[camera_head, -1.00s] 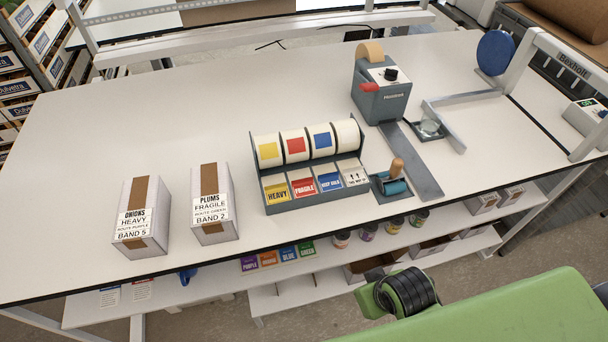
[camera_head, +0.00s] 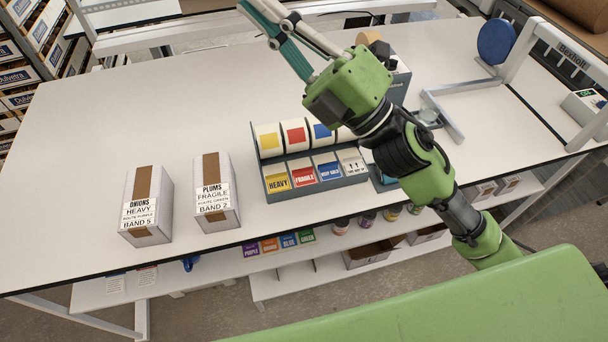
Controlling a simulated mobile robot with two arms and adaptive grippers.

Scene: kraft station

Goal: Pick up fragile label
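The red FRAGILE label (camera_head: 302,173) sits in the front row of the grey label dispenser (camera_head: 318,190), between the yellow HEAVY label (camera_head: 277,181) and the blue KEEP COLD label (camera_head: 329,170). My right gripper (camera_head: 272,20) is raised above the far side of the table, up and left of my wrist, apart from the label. Its fingertips run to the top edge of the view, so its opening cannot be judged. My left gripper is not in view.
A PLUMS box (camera_head: 213,205) marked FRAGILE and an ONIONS box (camera_head: 142,215) marked HEAVY stand left of the dispenser. My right arm hides most of the tape machine and hand roller. The table's left part (camera_head: 110,110) is clear.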

